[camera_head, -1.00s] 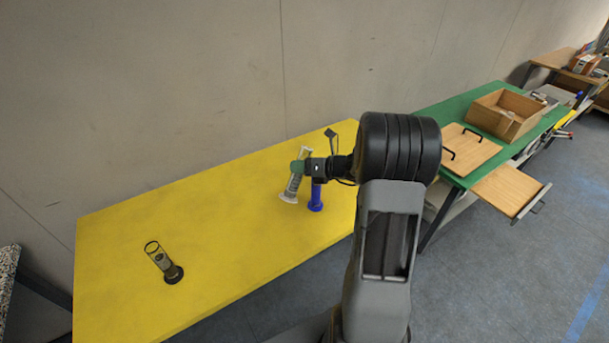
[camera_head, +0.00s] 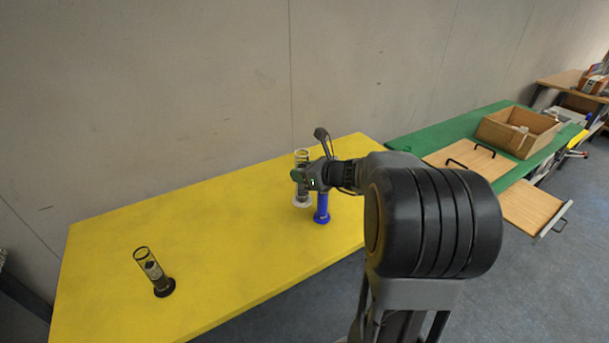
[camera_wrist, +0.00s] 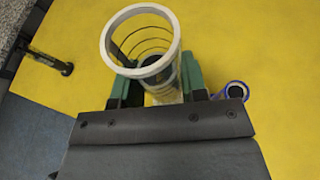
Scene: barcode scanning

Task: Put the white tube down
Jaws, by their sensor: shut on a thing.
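The white tube (camera_head: 302,202) is a clear cylinder with a white rim and white base, near the right end of the yellow table. It stands roughly upright in the head view; I cannot tell whether its base touches the table. My gripper (camera_head: 298,176) is shut on its middle. In the wrist view the white tube (camera_wrist: 141,40) shows its round white rim toward the camera, between the green fingers (camera_wrist: 158,88) of my gripper.
A blue tube (camera_head: 322,208) stands close to the right of the white tube; its top also shows in the wrist view (camera_wrist: 237,91). A black-based tube (camera_head: 155,272) stands far left on the yellow table (camera_head: 210,225). The table between is clear.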

